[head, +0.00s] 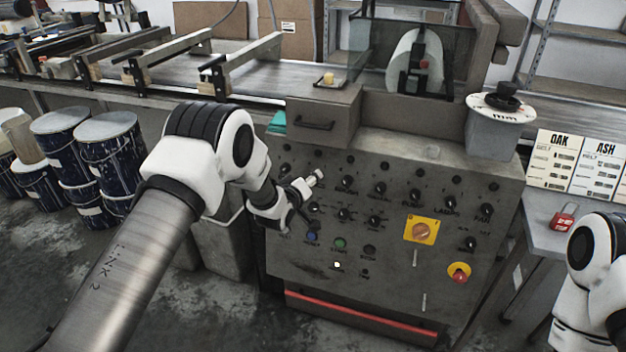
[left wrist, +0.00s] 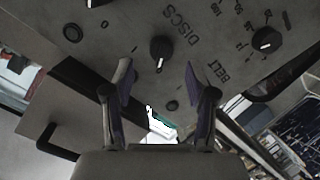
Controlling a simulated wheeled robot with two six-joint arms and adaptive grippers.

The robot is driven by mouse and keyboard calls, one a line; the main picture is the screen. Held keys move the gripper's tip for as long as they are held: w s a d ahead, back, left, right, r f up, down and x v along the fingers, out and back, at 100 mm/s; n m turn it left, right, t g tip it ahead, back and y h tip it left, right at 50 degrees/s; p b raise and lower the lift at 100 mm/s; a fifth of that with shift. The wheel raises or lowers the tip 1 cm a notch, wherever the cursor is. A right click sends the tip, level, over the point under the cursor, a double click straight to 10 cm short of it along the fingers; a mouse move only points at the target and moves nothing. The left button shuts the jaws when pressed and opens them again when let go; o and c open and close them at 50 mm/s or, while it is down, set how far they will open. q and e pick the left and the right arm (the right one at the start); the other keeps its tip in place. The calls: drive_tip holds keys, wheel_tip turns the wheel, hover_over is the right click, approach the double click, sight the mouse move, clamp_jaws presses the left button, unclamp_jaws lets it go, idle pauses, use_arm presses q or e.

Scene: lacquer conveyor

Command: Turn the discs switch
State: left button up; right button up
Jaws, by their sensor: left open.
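The grey control panel (head: 390,258) carries rows of black knobs and small lamps. In the left wrist view a black knob with a pale mark (left wrist: 160,48) sits beside the lettering DISCS. My left gripper (left wrist: 158,68) is open, with its two fingers apart and nothing between them. The knob shows just beyond the gap between the fingertips; I cannot tell whether they touch it. In the head view my left gripper (head: 308,184) is at the upper left of the panel, and the arm hides the knobs behind it. My right gripper is out of frame; only part of the right arm shows.
Another black knob (left wrist: 267,40) with a number scale sits near the BELT label. The panel also has an orange rotary switch (head: 421,230) on a yellow plate and a red emergency button (head: 459,272). A drawer handle (head: 315,125) juts out above.

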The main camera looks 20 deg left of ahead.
use_arm(q)
drive_tip(key=x, duration=0.4)
drive_tip(key=shift+w+f, duration=0.1)
drive_tip(key=shift+w, duration=0.1)
clamp_jaws()
